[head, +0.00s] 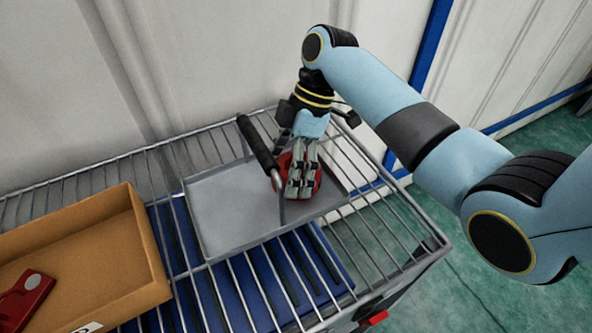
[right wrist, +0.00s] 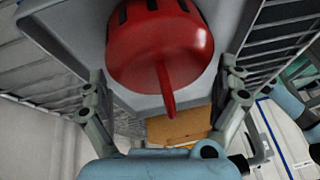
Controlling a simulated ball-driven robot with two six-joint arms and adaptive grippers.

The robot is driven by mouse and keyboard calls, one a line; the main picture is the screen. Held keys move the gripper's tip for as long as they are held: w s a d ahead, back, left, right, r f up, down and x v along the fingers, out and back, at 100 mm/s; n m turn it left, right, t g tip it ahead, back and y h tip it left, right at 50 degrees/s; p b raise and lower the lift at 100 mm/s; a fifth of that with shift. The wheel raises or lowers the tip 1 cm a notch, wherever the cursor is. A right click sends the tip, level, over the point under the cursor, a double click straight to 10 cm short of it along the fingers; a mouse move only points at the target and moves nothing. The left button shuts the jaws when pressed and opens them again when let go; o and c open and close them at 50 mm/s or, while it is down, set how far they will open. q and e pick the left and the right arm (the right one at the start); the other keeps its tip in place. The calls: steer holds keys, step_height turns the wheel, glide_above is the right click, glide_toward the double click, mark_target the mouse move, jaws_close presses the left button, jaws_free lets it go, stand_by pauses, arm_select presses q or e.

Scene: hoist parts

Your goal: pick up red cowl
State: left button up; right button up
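The red cowl (head: 317,181) sits in a shallow grey tray (head: 228,215) with a dark bar handle. It is mostly hidden behind my right gripper (head: 302,183), which points down over it. In the right wrist view the cowl (right wrist: 160,45) is large, round and glossy, with dark slots and a thin red fin toward me. The fingers of my right gripper (right wrist: 164,72) are spread, one on each side of the cowl, with visible gaps. Whether a fingertip touches it is not clear. My left gripper is not in view.
The tray stands on a wire rack shelf (head: 345,235). Its handle (head: 257,143) rises close to the gripper's left. A cardboard box (head: 110,240) holding another red part (head: 25,298) is at the left. A pale wall (head: 200,60) stands behind.

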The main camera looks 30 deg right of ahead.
steer(key=c, duration=1.1)
steer(key=shift+r, duration=0.1)
steer(key=shift+c, duration=0.2)
